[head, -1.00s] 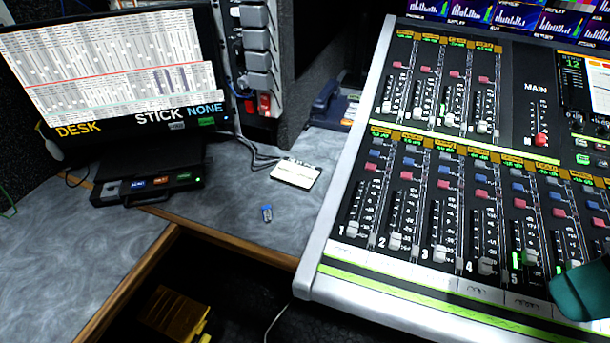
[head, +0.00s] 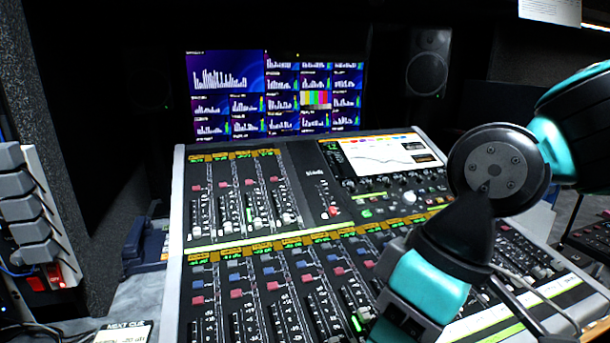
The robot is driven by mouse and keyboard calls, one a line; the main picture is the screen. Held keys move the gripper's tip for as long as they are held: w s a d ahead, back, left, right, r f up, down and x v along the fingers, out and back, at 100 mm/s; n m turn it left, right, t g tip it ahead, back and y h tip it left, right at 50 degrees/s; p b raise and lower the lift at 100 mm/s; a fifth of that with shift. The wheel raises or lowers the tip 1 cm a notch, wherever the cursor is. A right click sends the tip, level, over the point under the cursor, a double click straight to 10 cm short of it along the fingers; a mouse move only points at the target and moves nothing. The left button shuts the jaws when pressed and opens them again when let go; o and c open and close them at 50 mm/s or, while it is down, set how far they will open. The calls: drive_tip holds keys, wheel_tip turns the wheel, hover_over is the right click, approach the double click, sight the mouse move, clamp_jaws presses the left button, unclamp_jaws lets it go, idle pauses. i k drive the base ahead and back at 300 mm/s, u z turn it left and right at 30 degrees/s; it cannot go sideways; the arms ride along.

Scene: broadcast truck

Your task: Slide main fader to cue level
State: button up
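The mixing desk (head: 181,200) fills the middle and lower part of the head view. Its main fader (head: 331,212) has a red cap, low in its own short slot in the upper middle of the desk, left of the built-in screen. The slot's scale marks are too small to read. A white card (head: 125,334) headed "NEXT CUE" is cut off at the bottom left; its lower line seems to read -20 dB. My arm, teal and black, reaches in from the right over the desk's right half.
Channel faders (head: 257,222) stand left of the main fader. A built-in screen (head: 388,153) and knobs lie to its right. A wall monitor (head: 276,95) and a speaker (head: 428,63) stand behind.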

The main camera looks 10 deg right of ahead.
sight(333, 212)
drive_tip(key=u, duration=1)
drive_tip(key=i, duration=0.35)
drive_tip(key=z, duration=1.2)
